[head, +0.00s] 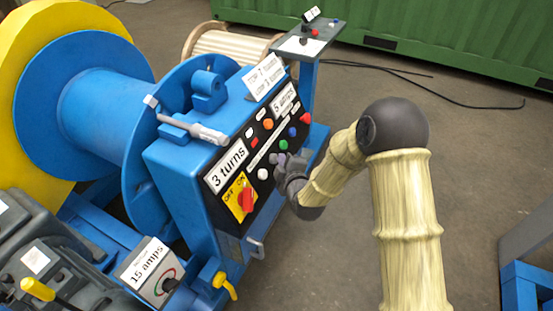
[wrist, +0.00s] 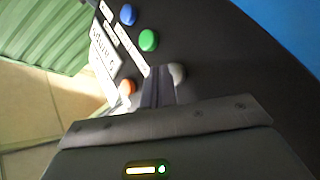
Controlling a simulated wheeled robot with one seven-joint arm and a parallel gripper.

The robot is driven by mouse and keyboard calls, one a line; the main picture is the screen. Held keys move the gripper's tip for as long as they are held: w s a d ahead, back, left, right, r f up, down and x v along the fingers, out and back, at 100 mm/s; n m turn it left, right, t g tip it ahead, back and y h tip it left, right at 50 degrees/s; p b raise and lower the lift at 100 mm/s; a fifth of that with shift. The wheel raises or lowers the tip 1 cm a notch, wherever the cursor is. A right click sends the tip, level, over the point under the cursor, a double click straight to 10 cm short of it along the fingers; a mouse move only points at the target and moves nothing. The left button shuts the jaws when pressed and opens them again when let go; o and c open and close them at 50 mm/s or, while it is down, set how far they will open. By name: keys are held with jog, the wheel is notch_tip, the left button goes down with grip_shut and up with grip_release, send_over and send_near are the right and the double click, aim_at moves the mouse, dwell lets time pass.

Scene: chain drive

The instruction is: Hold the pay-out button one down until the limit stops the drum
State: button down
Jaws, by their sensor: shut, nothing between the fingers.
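The black control panel (head: 237,168) on the blue machine carries several coloured buttons. A green button (head: 283,145), a blue button (head: 292,132) and a white button (head: 262,174) show in the head view. In the wrist view I see a green button (wrist: 149,40), a blue button (wrist: 128,14), an orange button (wrist: 127,87) and a pale grey button (wrist: 178,72). The small labels are unreadable, so I cannot tell which is pay-out. My gripper (head: 279,159) is shut and empty at the panel. Its fingertips (wrist: 158,72) are close beside the pale grey button; contact is unclear. The blue drum (head: 95,100) is behind.
A red rotary switch (head: 246,199) on a yellow plate is left of my gripper. A T-handled tool (head: 190,127) lies on the machine's top. Floor to the right is open, with a black cable (head: 455,97).

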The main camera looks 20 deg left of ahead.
jog(key=shift+a+f, duration=0.2)
jog(key=shift+a, duration=0.3)
dwell(0.5)
dwell(5.3)
jog(key=shift+d+r, duration=0.2)
jog(key=shift+d, duration=0.25)
jog(key=shift+d+r, duration=0.2)
jog(key=shift+d, duration=0.25)
jog(key=shift+s+d+r, duration=0.1)
jog(key=shift+d+r, duration=0.3)
jog(key=shift+d, duration=0.35)
jog(key=shift+s+d+r, duration=0.1)
jog(key=shift+d+r, duration=0.25)
jog(key=shift+d, duration=0.35)
jog(key=shift+s+d+r, duration=0.1)
jog(key=shift+d+r, duration=0.3)
jog(key=shift+d, duration=0.35)
